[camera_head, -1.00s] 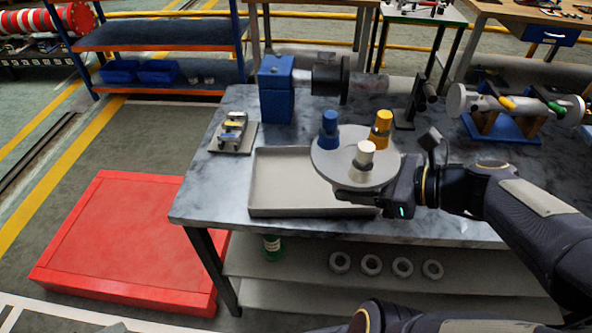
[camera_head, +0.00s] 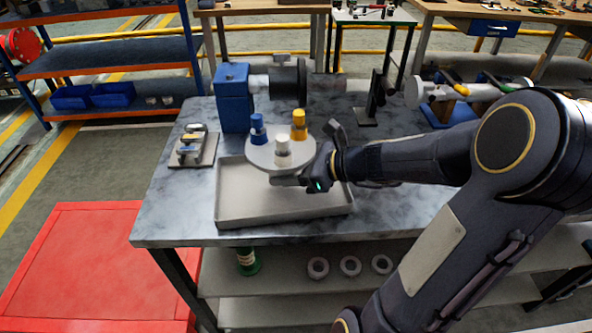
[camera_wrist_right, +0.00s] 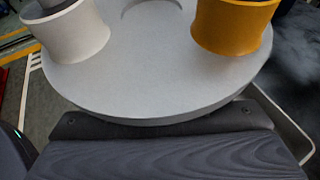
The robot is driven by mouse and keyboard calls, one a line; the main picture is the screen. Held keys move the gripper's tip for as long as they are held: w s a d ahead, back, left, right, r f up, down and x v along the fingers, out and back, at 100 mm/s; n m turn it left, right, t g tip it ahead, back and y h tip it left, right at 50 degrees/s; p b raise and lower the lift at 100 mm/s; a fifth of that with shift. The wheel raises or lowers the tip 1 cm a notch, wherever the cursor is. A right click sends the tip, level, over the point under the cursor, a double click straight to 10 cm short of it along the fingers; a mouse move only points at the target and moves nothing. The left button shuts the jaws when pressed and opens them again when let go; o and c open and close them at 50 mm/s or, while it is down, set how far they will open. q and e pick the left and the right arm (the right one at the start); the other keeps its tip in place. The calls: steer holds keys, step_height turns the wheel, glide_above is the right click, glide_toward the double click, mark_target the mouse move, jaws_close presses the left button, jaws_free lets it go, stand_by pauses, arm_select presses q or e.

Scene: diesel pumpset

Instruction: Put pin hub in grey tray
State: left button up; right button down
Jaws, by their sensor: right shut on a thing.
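The pin hub (camera_head: 279,153) is a round grey disc with a blue, a yellow and a white peg standing on it. My right gripper (camera_head: 290,180) is shut on the near rim of the hub and holds it about level over the back part of the grey tray (camera_head: 285,207). The tray is shallow and rectangular and looks empty; the hub hides its back part. In the right wrist view the disc (camera_wrist_right: 150,75) fills the top, with the white and yellow pegs above it. The fingertips are hidden. My left gripper is not in view.
A blue block (camera_head: 232,98) with a dark cylinder stands behind the tray. A small plate with metal parts (camera_head: 194,147) lies left of it. A dark stand (camera_head: 374,100) and a shaft on a blue base (camera_head: 450,112) are at the right. A red platform (camera_head: 70,265) is on the floor.

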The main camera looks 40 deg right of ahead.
mark_target(286, 189)
steer(key=shift+w+f, duration=0.25)
steer(key=shift+w, duration=0.15)
steer(key=shift+w+f+b, duration=0.2)
steer(key=shift+f+b, duration=0.45)
steer(key=shift+f, duration=1.1)
steer(key=shift+f, duration=0.15)
steer(key=c, duration=0.6)
jaws_free()
steer(key=shift+s+f, duration=0.1)
steer(key=shift+o, duration=0.2)
steer(key=shift+d+r, duration=0.1)
steer(key=shift+r, duration=0.15)
steer(key=p+v, duration=0.1)
steer(key=v, duration=1)
steer(key=shift+s+d+r+p, duration=0.1)
steer(key=shift+s+d+p, duration=0.1)
steer(key=shift+s+p, duration=0.15)
